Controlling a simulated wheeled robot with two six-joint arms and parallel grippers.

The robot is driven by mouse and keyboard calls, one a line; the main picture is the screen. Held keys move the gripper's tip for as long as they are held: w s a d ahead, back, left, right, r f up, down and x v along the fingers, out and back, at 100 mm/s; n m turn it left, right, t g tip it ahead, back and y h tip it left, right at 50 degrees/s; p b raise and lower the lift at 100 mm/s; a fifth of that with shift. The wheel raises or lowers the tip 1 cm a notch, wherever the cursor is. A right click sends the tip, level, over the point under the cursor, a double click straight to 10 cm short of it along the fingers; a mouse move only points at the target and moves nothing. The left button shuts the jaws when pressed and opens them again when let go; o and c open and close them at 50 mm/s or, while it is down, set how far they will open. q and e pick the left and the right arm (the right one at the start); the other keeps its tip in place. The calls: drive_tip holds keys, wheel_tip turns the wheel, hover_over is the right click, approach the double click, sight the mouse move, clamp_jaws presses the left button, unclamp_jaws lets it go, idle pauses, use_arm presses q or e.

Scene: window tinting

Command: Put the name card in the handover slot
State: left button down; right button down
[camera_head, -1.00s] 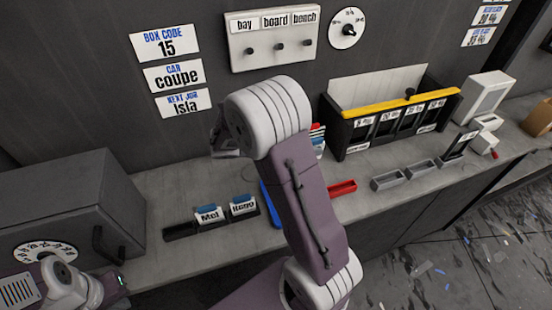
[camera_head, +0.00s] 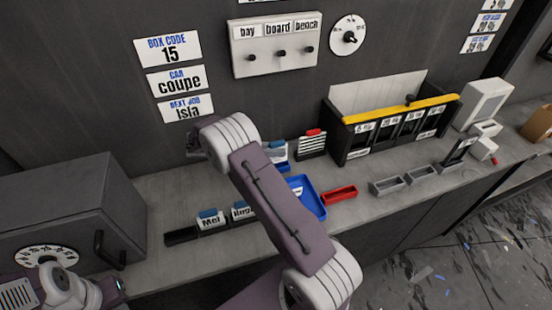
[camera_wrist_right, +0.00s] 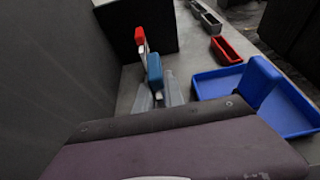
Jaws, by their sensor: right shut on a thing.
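My right gripper (camera_head: 196,150) shows only in part at the left of its wrist, in front of the wall below the wall cards. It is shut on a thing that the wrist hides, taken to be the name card. Two blue-tabbed name cards stand in the dark rack: Mel (camera_head: 210,221) and another (camera_head: 240,212) partly covered by my right forearm. The rack's left end (camera_head: 180,237) looks empty. I cannot tell which holder is the handover slot. My left gripper (camera_head: 116,287) is at the lower left, its jaws unclear.
A blue tray (camera_head: 313,205), also in the right wrist view (camera_wrist_right: 213,85), lies beside a red tray (camera_head: 340,194). Blue-tabbed (camera_wrist_right: 155,70) and red-tabbed (camera_wrist_right: 140,36) cards stand near the wall. A grey box (camera_head: 60,205) stands left. The wall card reads Isla (camera_head: 186,109).

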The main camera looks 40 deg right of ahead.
sight(276, 163)
wheel_tip(276, 163, down, 3)
drive_tip(key=shift+f, duration=0.5)
drive_tip(key=shift+f, duration=0.15)
drive_tip(key=c, duration=1.4)
unclamp_jaws()
drive_tip(key=shift+c, duration=0.2)
